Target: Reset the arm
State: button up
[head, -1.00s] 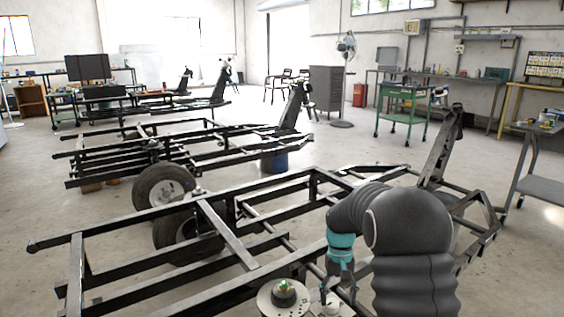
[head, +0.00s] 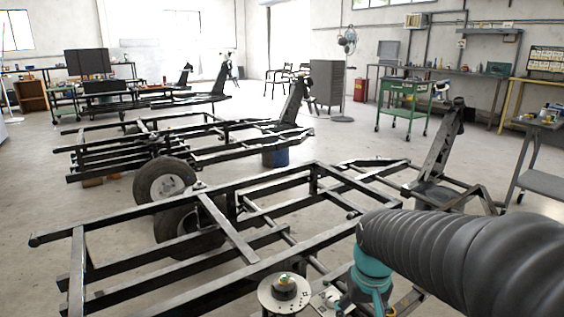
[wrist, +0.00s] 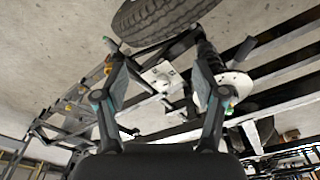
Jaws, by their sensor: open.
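My arm reaches in from the right edge of the head view, with its teal wrist joint (head: 370,276) low over the near side of the closest frame. My gripper is hidden behind the arm there. In the wrist view my gripper (wrist: 161,80) has its two fingers spread apart, with nothing held between them. A white plate (wrist: 162,75) shows through the gap, beyond the fingers. A dark ribbed part, perhaps a spring (wrist: 209,54), shows close to the right finger; I cannot tell whether they touch.
The closest black metal frame (head: 130,228) fills the foreground, with a tyre (head: 165,181) behind it. A round disc (head: 285,293) stands near my wrist. A green cart (head: 403,105) and a grey side table (head: 545,182) stand to the right. Bare floor lies between.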

jog(key=s+r+t, duration=0.4)
jog(key=s+r, duration=0.2)
jog(key=s, duration=0.5)
jog(key=shift+s+r, duration=0.25)
jog(key=shift+r, duration=0.05)
